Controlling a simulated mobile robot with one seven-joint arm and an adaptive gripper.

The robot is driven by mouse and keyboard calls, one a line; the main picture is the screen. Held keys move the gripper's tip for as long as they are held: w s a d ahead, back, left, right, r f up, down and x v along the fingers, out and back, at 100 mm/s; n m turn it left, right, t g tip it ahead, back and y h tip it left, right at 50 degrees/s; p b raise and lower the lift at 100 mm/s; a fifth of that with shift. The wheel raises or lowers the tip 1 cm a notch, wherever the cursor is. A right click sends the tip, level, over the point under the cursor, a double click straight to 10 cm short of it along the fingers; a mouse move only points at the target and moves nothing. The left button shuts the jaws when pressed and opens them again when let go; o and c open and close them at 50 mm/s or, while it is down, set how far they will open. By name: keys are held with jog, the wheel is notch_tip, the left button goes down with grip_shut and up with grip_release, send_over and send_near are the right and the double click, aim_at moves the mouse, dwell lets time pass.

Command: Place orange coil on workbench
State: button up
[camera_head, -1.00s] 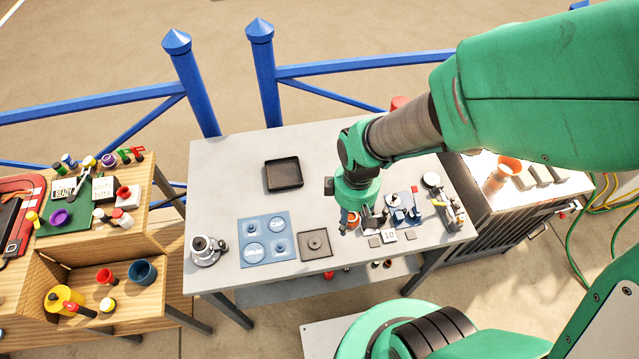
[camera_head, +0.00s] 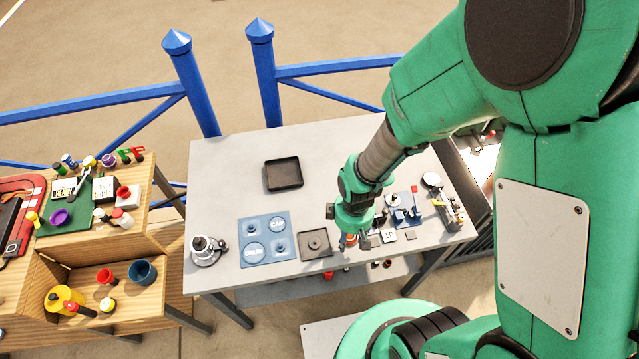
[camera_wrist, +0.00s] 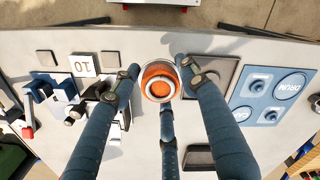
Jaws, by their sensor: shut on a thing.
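The orange coil (camera_wrist: 160,82) shows in the wrist view as an orange ring with a pale rim. It sits between the blue fingers of my gripper (camera_wrist: 158,80), which is shut on it. In the head view my gripper (camera_head: 349,240) points down over the front part of the grey workbench (camera_head: 325,180), right of the square dark plate. Only a little orange of the coil (camera_head: 351,239) shows there. I cannot tell whether the coil touches the bench top.
A blue labelled board (camera_head: 266,238) and a dark square plate (camera_head: 316,243) lie left of my gripper. A small blue device (camera_head: 404,212) and a "10" card (camera_head: 389,236) stand to the right. A black tray (camera_head: 283,174) lies farther back. The bench's back middle is clear.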

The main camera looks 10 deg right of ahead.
jog(key=shift+w, duration=0.1)
jog(key=b, duration=0.1)
send_over(331, 201)
jog(key=s, duration=0.2)
jog(key=shift+a+f, duration=0.25)
jog(key=shift+f, duration=0.45)
jog(key=shift+f+b, duration=0.45)
jog(key=shift+f, duration=1.3)
jog(key=shift+f, duration=0.1)
jog(key=o, duration=0.8)
jog(key=shift+f, duration=0.1)
jog(key=o, duration=0.4)
jog(key=shift+o, duration=0.2)
